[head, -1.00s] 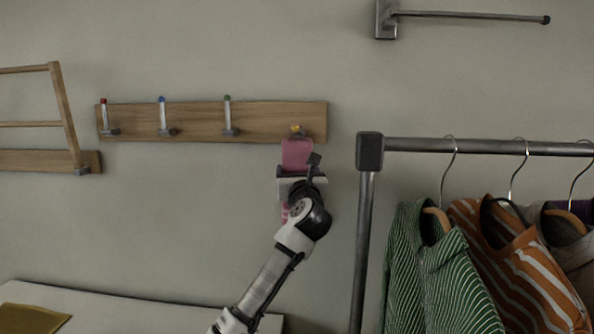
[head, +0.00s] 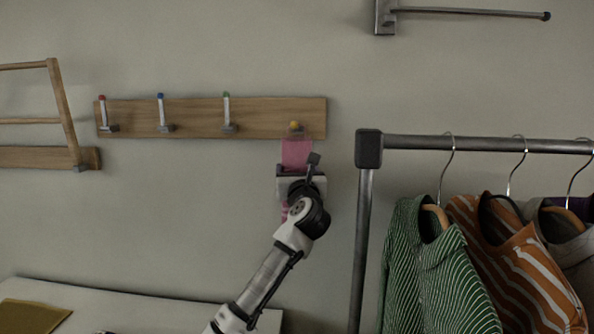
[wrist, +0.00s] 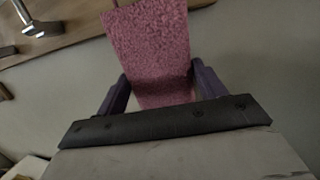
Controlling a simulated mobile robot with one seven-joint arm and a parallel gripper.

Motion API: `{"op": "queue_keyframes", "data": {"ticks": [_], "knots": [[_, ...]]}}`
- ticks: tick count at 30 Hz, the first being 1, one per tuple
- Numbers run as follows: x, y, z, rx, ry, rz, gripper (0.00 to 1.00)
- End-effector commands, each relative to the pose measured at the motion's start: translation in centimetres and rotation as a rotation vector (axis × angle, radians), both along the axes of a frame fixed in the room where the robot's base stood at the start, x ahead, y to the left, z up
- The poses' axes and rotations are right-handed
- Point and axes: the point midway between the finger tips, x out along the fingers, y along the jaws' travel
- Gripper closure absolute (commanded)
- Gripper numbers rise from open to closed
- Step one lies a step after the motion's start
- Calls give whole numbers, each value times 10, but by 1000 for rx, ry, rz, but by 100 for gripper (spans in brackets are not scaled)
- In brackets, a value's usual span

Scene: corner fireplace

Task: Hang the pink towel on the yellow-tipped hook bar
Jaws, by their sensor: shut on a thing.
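The pink towel (head: 297,154) is at the right end of the wooden hook board, just below the yellow-tipped hook (head: 295,126). My gripper (head: 296,172) is shut on the towel. In the wrist view the towel (wrist: 150,45) rises between the two dark fingers (wrist: 163,88) and spreads upward past the top edge. Some pink cloth also shows below my gripper in the head view. Whether the towel rests on the yellow-tipped hook or only stands in front of it, I cannot tell. The hook's bar is mostly hidden by the towel.
The wooden board (head: 265,117) also carries red, blue and green-tipped hooks to the left. A metal clothes rack (head: 362,240) with hanging shirts (head: 435,270) stands close on the right. A white surface (head: 150,312) with a folded mustard cloth (head: 32,316) lies lower left.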

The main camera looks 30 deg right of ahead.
Motion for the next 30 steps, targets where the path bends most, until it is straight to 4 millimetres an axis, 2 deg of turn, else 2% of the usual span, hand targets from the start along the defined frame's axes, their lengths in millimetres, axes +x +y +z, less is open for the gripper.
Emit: {"op": "queue_keyframes", "data": {"ticks": [14, 15, 20, 30], "knots": [[0, 0, 0, 0, -1, -1, 58], [0, 0, 1, -2, -1, -1, 26], [0, 0, 0, 0, -1, -1, 6], [-2, 1, -2, 0, 0, -1, 5]]}}
